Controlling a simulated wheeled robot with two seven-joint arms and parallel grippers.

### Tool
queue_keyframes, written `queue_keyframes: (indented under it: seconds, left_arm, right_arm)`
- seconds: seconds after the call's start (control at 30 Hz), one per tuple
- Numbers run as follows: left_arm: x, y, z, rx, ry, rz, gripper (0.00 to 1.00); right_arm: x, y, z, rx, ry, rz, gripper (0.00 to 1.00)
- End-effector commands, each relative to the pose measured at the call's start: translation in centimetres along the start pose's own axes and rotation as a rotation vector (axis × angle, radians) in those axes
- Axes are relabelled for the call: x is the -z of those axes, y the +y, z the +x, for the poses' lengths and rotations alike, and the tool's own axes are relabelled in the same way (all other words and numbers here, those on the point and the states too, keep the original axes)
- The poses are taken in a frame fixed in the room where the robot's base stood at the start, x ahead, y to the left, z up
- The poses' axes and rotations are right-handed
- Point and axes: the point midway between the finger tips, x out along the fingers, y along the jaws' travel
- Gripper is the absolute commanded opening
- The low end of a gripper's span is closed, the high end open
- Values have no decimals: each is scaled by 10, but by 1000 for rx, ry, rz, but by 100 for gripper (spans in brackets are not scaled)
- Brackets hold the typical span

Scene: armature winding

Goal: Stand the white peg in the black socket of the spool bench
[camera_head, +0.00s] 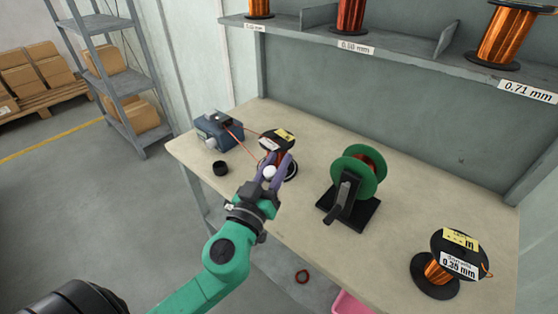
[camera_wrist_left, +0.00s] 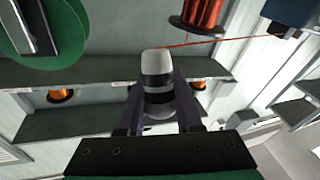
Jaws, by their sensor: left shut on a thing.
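The white peg (camera_head: 269,172) shows as a white rounded end between the fingers of my left gripper (camera_head: 275,168). In the left wrist view the peg (camera_wrist_left: 157,64) is pale with a dark band, and the left gripper (camera_wrist_left: 158,95) is shut on it from both sides. The black socket (camera_head: 220,168) looks like a short black cup, standing at the bench's left end. The peg is to the right of the socket and apart from it. The spool bench (camera_head: 310,218) is a beige table. My right gripper is not in view.
A copper spool (camera_head: 276,141) stands just behind the left gripper, with wire running to a blue-grey device (camera_head: 218,131). A green-flanged spool on a black stand (camera_head: 350,195) is right of it; another spool (camera_head: 440,270) is at front right. A shelf (camera_head: 390,58) overhangs the back.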

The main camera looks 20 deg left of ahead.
Motion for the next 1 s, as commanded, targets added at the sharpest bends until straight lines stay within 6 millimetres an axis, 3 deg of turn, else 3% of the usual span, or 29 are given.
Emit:
queue_keyframes:
  seconds: [0.03,0.37,0.6,0.7,0.8,1.0]
  left_arm:
    - [7,-5,8,12,-15,12,0]
    - [1,-76,54,100,-137,108,0]
    - [14,-160,80,206,-257,194,0]
    - [16,-193,82,249,-302,221,0]
    - [13,-211,81,273,-324,234,0]
    - [-5,-218,78,276,-329,238,0]
  right_arm:
    - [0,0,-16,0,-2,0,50]
    - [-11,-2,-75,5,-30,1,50]
    - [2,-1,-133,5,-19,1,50]
    - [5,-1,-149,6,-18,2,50]
    - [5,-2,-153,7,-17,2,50]
    - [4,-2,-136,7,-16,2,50]
